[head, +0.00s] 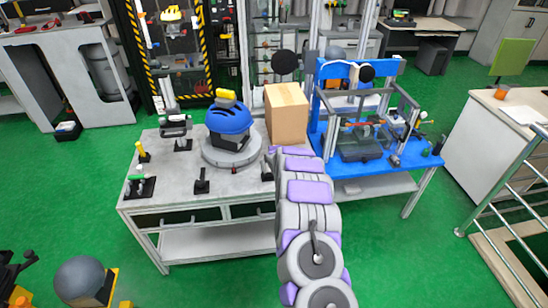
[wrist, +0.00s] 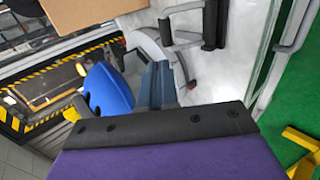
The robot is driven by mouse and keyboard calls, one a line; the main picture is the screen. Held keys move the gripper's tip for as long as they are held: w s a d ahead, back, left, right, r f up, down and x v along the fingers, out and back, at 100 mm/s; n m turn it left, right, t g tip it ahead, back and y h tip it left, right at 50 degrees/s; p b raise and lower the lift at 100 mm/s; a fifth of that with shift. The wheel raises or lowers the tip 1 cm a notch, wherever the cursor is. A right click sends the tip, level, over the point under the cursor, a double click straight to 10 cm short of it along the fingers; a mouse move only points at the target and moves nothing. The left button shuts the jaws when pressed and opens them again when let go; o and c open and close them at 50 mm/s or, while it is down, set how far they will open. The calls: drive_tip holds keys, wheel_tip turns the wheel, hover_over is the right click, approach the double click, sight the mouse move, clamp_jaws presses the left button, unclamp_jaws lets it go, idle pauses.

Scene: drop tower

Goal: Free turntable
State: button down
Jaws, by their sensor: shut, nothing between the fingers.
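The turntable (head: 238,160) is a grey round disc on the grey worktable. A blue helmet (head: 230,119) with a yellow top piece sits on a dark mount on it. Black toggle clamps stand around the disc, one in front (head: 202,184) and one at its right beside my arm (head: 267,172). In the wrist view, my gripper (wrist: 158,78) is shut and empty, pointing toward the helmet (wrist: 108,92) and the pale rim of the turntable (wrist: 146,46). A black clamp handle (wrist: 214,25) shows up right of the fingers. Whether the fingers touch anything is unclear.
A cardboard box (head: 287,115) stands behind the turntable, near my arm's far end. A blue table (head: 345,185) with a framed rig adjoins at right. More clamps (head: 140,187) stand at the worktable's left. A striped yellow-black frame (head: 147,50) rises behind. Green floor (head: 80,205) is open at left.

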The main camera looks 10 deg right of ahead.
drive_tip(key=shift+p+v, duration=0.4)
drive_tip(key=shift+v, duration=1)
drive_tip(key=shift+a, duration=0.15)
